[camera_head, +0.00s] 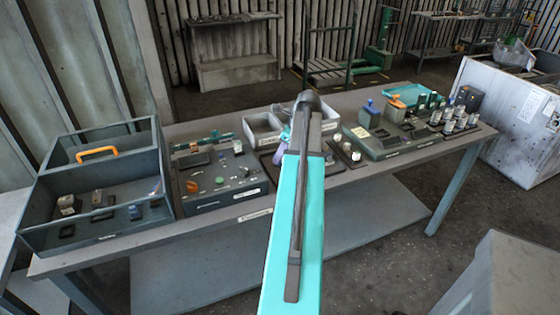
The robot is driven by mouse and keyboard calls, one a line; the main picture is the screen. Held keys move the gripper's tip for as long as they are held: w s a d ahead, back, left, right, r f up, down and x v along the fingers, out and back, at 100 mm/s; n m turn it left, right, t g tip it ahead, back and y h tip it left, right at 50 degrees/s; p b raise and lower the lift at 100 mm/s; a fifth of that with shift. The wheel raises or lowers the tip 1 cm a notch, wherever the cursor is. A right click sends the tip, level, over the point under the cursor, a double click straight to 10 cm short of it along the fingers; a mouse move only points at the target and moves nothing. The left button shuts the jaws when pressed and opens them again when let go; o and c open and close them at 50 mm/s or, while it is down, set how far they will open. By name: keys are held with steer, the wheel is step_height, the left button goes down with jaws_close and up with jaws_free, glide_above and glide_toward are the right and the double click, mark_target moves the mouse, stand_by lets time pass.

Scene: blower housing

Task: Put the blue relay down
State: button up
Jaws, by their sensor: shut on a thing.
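My turquoise arm (296,215) rises through the middle of the picture to a dark joint (308,100) above the bench. It hides my gripper's jaws and whatever they hold. A small lilac and teal shape (284,142) shows just left of the arm, over the middle of the bench; I cannot tell what it is. A small blue part (135,212) lies in the open grey case at the left. A larger blue block (370,108) stands on the right half of the bench. I cannot tell whether either is the blue relay.
The long grey bench (225,213) carries the case with an orange handle (97,154), a dark panel of small parts (220,178), a pale divided tray (262,125) and a fixture with several metal cylinders (460,112). A white cabinet (505,120) stands at the right.

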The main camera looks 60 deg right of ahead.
steer(key=shift+f, duration=1.4)
steer(key=shift+f, duration=0.1)
steer(key=o, duration=0.8)
steer(key=shift+o, duration=0.2)
steer(key=b+v, duration=0.1)
steer(key=v, duration=1.1)
steer(key=shift+b, duration=0.3)
